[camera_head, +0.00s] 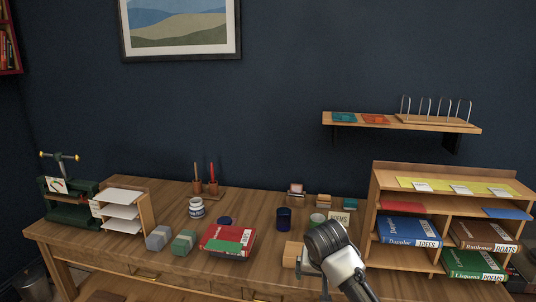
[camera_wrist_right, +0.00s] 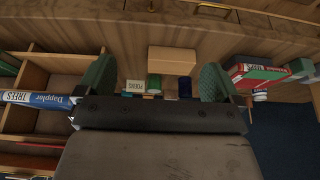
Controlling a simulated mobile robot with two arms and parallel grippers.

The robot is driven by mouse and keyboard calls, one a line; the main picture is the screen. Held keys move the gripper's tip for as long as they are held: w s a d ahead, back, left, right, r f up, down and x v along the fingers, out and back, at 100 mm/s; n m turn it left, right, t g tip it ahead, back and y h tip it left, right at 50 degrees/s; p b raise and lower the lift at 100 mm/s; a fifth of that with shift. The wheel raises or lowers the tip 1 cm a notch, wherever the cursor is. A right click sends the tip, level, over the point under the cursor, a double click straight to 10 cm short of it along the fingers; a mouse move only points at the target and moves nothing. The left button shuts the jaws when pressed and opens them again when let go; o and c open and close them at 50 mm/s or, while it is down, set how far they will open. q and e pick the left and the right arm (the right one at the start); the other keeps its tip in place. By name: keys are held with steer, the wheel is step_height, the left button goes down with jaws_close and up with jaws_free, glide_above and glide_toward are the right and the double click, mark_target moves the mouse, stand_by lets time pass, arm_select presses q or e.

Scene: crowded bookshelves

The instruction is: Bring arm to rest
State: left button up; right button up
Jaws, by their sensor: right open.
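My right arm comes in from the lower right in the head view, with its gripper (camera_head: 316,270) over the front right part of the wooden desk (camera_head: 130,240). In the right wrist view the gripper (camera_wrist_right: 155,80) has its two green-padded fingers wide apart, with nothing held between them. A pale wooden block (camera_wrist_right: 172,60) shows beyond the gap, apart from the fingers; it is partly hidden behind the arm in the head view (camera_head: 291,254). My left arm and gripper are not in view.
A shelf unit with books (camera_head: 408,230) stands close to the right of my arm. Red and green books (camera_head: 228,239) lie to the left. A dark blue cup (camera_head: 284,218) and small items stand behind. A wall shelf (camera_head: 400,122) hangs above.

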steer(key=s+d+f+n+g, duration=0.15)
steer(key=s+f, duration=0.35)
steer(key=f, duration=0.7)
steer(key=s+d+f, duration=0.2)
steer(key=s+f, duration=0.3)
steer(key=f, duration=0.7)
steer(key=s+d+f+g, duration=0.15)
steer(key=s+f, duration=0.35)
steer(key=f, duration=0.7)
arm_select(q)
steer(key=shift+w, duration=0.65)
arm_select(e)
steer(key=s+d+f+n, duration=0.1)
steer(key=s+f, duration=0.5)
steer(key=s, duration=0.7)
steer(key=s+d+f+n, duration=0.1)
steer(key=s+d+f, duration=0.2)
steer(key=s, duration=1)
steer(key=s+d+f+n, duration=0.1)
steer(key=s+f, duration=0.8)
steer(key=s, duration=0.4)
steer(key=shift+d+f+g+y, duration=0.15)
steer(key=shift+d+g+y, duration=0.15)
steer(key=shift+d+y, duration=0.1)
steer(key=shift+s, duration=0.15)
